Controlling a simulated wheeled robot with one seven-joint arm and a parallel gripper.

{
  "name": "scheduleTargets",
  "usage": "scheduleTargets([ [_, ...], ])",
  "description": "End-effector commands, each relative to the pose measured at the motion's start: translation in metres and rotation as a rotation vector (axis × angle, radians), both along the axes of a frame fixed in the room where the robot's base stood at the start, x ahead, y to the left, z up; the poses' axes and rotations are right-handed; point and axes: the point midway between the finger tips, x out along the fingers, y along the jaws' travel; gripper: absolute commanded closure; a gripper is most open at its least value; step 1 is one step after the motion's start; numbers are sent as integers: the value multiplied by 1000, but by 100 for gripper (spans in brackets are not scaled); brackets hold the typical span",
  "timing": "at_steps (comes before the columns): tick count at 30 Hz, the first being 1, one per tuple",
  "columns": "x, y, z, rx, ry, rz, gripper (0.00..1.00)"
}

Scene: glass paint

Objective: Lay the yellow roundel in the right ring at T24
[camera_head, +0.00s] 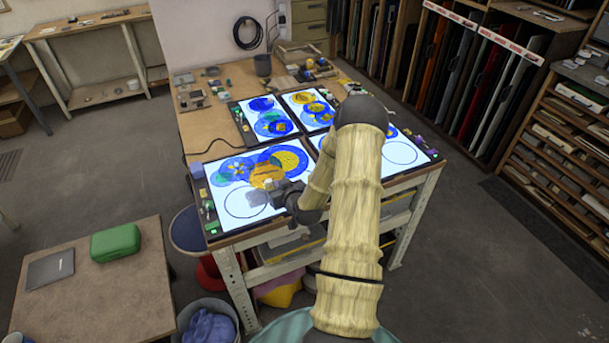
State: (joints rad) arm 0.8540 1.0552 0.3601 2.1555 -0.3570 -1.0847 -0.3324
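My gripper (270,196) is low over the front left light panel (223,228), at the right side of an empty ring outline (243,208). I cannot tell whether its fingers are open or shut, or whether they hold anything. Another empty ring (400,152) shows on the front right panel (415,164). My arm hides much of that panel. Which yellow piece is the task's roundel is unclear.
Two more light panels with blue and yellow discs (273,124) lie farther back on the table. Small items line the panels' edges. A cup (262,65) and tools stand at the back. A low table with a green case (115,243) is at left; racks are at right.

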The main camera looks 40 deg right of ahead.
Motion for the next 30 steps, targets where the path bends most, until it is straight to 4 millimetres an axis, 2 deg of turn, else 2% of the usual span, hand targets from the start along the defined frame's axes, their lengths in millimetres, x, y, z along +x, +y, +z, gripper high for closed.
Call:
scheduleTargets([
  [1, 4, 30, -6, 5, 5, 26, 100],
  [6, 3, 114, -22, 4, 7, 80, 100],
  [9, -6, 162, -30, 4, 7, 112, 100],
  [13, -22, 208, -38, 2, 7, 147, 100],
  [15, -29, 223, -40, 1, 4, 158, 100],
  [18, -34, 232, -41, 1, 2, 166, 100],
  [30, -34, 233, -41, 1, 1, 165, 100],
])
